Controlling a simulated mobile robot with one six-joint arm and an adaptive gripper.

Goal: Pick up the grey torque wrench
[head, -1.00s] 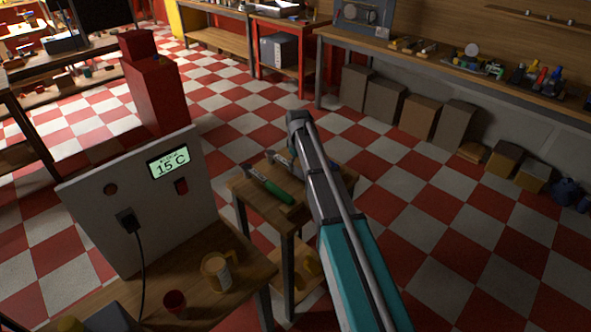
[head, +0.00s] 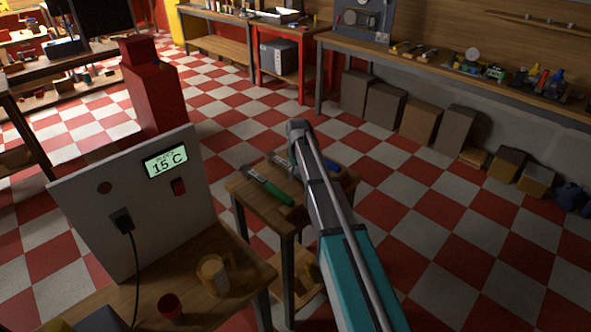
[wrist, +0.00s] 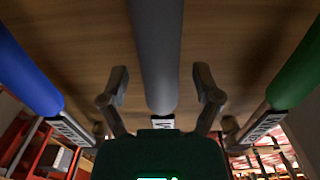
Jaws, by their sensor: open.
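The grey torque wrench (wrist: 157,45) shows in the wrist view as a long grey handle running down the middle, with a pale marked collar at its lower end. My gripper (wrist: 160,85) is open, with one finger on each side of the grey handle and visible gaps on both sides. I cannot tell how far the fingertips are from the table top. A blue handle (wrist: 25,70) lies to the left and a green handle (wrist: 300,70) to the right. In the head view my arm hides the gripper and most of the grey wrench.
The wrenches lie on a small wooden table (head: 256,203); the green-handled wrench (head: 272,189) and a blue handle (head: 333,168) show there. A nearer bench holds a grey panel (head: 105,225), a yellow mug (head: 213,275) and a red cup (head: 170,307). Checkered floor is open to the right.

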